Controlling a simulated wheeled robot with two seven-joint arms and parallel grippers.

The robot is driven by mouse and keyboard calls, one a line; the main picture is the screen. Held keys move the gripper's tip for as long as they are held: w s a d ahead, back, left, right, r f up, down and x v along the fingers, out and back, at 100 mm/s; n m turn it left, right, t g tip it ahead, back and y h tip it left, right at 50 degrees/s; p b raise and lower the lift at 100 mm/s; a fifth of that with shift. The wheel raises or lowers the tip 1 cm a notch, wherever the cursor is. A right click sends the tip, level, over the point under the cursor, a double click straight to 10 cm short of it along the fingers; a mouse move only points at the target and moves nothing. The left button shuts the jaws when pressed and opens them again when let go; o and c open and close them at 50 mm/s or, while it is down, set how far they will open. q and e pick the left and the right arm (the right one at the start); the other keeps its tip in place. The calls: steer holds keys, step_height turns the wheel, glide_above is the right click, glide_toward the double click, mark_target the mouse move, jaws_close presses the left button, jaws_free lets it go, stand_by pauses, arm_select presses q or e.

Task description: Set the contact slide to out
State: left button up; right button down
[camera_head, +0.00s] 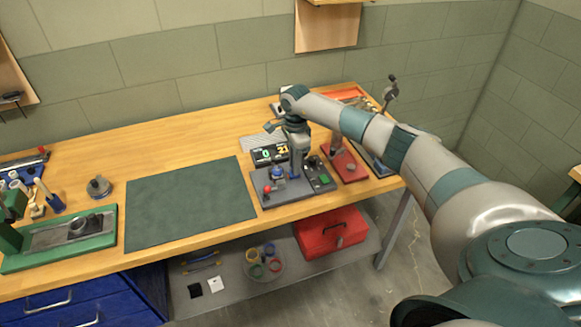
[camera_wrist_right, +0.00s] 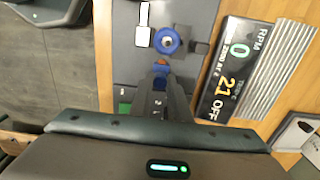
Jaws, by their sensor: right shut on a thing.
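The thruster stand is a grey plate (camera_head: 262,200) on the bench, also in the wrist view (camera_wrist_right: 122,60). It bears a red ball knob (camera_head: 267,188) and a blue round part (camera_head: 277,173), seen from above in the wrist view (camera_wrist_right: 167,40). A white slide-like piece (camera_wrist_right: 143,25) lies beside it; I cannot tell if this is the contact slide. My right gripper (camera_head: 298,170) points down over the plate. My left gripper is not in view.
A display (camera_wrist_right: 232,70) reading 0, 21 and OFF stands beside the plate. A red stand (camera_head: 352,170) is to the right. A dark green mat (camera_head: 190,205) is bare on the left. A green-based fixture (camera_head: 60,240) stands farther left.

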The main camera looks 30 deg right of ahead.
steer(key=shift+s+d, duration=0.1)
steer(key=shift+d, duration=0.4)
steer(key=shift+r, duration=0.1)
steer(key=c, duration=1.7)
jaws_free()
steer(key=shift+d, duration=0.1)
steer(key=shift+o, duration=0.2)
steer(key=shift+r, duration=0.1)
steer(key=shift+r+b, duration=0.5)
steer(key=shift+r, duration=0.1)
step_height(320, 180, up, 16)
steer(key=b, duration=0.5)
